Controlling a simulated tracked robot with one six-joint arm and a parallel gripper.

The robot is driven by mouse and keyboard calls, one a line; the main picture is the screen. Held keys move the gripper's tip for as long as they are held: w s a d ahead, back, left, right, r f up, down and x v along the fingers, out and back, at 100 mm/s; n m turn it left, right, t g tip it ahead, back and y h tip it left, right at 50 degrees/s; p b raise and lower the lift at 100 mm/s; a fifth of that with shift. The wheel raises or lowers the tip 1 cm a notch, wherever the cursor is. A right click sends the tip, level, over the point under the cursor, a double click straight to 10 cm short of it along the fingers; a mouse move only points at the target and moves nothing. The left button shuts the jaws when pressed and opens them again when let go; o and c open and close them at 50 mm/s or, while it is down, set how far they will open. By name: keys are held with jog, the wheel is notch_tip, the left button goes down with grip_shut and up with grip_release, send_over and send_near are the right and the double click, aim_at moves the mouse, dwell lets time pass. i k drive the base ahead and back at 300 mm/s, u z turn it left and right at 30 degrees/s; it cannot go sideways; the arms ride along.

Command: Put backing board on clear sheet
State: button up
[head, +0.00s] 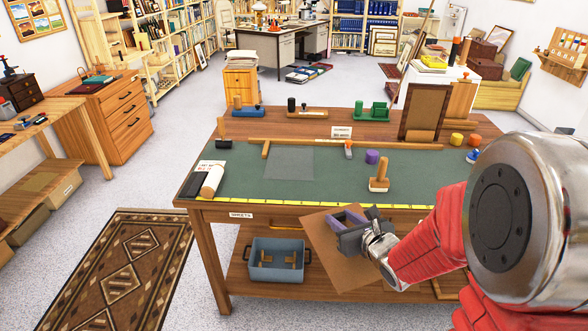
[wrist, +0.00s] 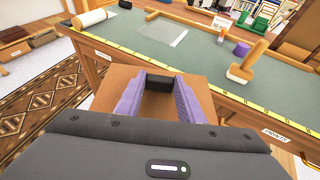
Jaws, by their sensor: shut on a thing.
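The backing board (head: 343,270) is a flat brown panel, held tilted in front of the workbench's front edge. My gripper (head: 348,218) has purple fingers and is shut on it; in the wrist view the fingers (wrist: 159,84) close on a dark block at the board's middle. The board also shows in the wrist view (wrist: 112,88), partly hidden by my gripper. The clear sheet (head: 288,163) lies flat on the green mat, beyond the board and to its left. It also shows in the wrist view (wrist: 163,34), with bare mat around it.
A wooden strip (head: 264,149) borders the sheet at its left and back. A wooden-handled tool (head: 379,184) stands at the mat's front, right of the sheet. A white roll (head: 212,179) lies left. A brown frame (head: 425,110) stands at the back right. A yellow ruler (head: 300,206) runs along the front edge.

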aim_at(290, 160)
jog(key=k, duration=1.05)
jog(key=u, duration=0.25)
jog(key=i, duration=0.75)
jog(key=u, duration=1)
jog(key=i, duration=2.1)
jog(key=z, duration=0.45)
